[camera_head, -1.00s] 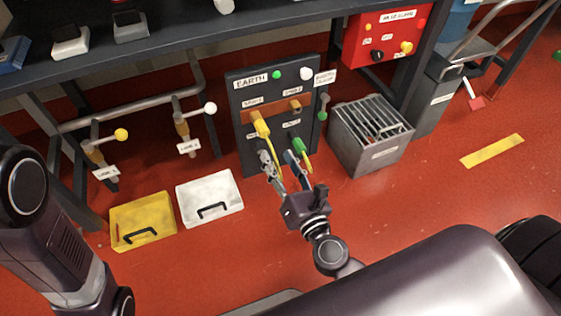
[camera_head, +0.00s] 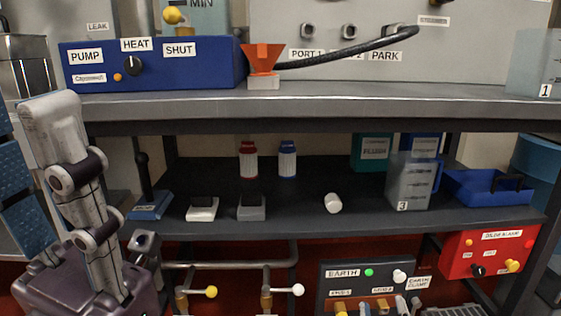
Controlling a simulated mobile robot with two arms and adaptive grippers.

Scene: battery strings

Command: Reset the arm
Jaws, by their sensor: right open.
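My right gripper (camera_head: 408,304) shows only as grey fingertips at the bottom edge, in front of the right side of the dark EARTH panel (camera_head: 329,288). The fingers stand apart with nothing seen between them; the rest of the gripper is out of view. I cannot tell whether it touches the panel.
A grey bench top (camera_head: 330,102) crosses the view above a dark shelf (camera_head: 300,218). The shelf holds red and blue bottles, a clear jug (camera_head: 405,188) and a blue tray (camera_head: 486,192). A red alarm box (camera_head: 455,250) hangs below at right.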

